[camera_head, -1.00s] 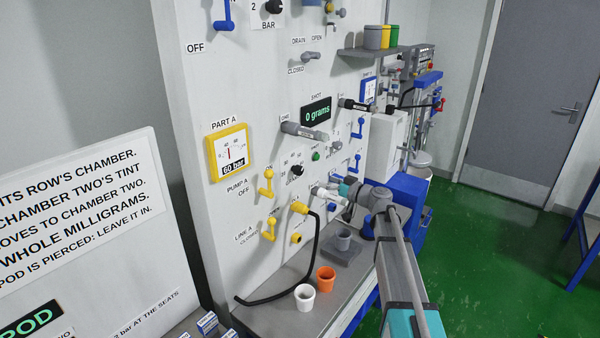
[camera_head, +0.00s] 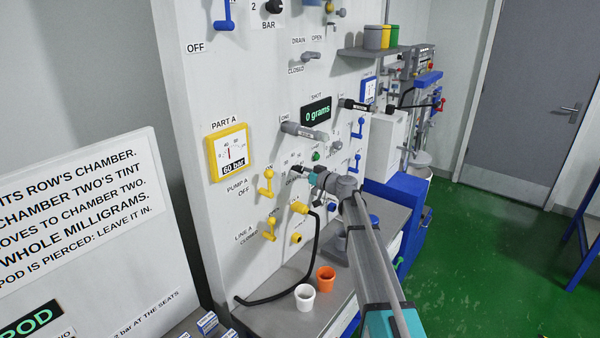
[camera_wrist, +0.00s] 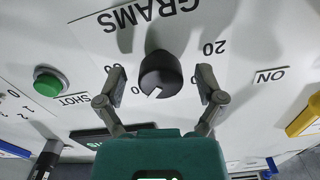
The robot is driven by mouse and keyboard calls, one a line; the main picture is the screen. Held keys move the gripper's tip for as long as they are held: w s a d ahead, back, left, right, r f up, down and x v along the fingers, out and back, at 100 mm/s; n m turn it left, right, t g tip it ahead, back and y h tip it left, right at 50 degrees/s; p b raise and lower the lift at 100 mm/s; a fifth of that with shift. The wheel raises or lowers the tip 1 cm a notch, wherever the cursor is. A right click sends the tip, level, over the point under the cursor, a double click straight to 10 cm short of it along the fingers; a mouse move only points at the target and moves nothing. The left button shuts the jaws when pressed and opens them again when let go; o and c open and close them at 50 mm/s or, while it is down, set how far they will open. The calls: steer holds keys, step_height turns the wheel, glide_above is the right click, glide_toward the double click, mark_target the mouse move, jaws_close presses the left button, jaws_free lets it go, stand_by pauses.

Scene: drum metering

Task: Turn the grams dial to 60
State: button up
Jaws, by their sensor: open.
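The grams dial (camera_wrist: 161,74) is a black round knob on the white panel, under upside-down GRAMS lettering in the wrist view. A pale notch on its face points down and slightly left in that view. My gripper (camera_wrist: 160,84) is open, one finger on each side of the dial, with visible gaps. In the head view my gripper (camera_head: 302,177) is at the panel and largely hides the dial. The shot display (camera_head: 316,111) reads 0 grams.
A green button (camera_wrist: 47,82) labelled SHOT lies left of the dial in the wrist view. A yellow pump lever (camera_head: 266,184) and a yellow hose fitting (camera_head: 299,207) are close to my gripper. White (camera_head: 305,297) and orange (camera_head: 326,279) cups stand on the bench below.

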steer(key=c, duration=1.1)
steer(key=shift+c, duration=0.2)
steer(key=shift+m, duration=0.5)
steer(key=m, duration=0.8)
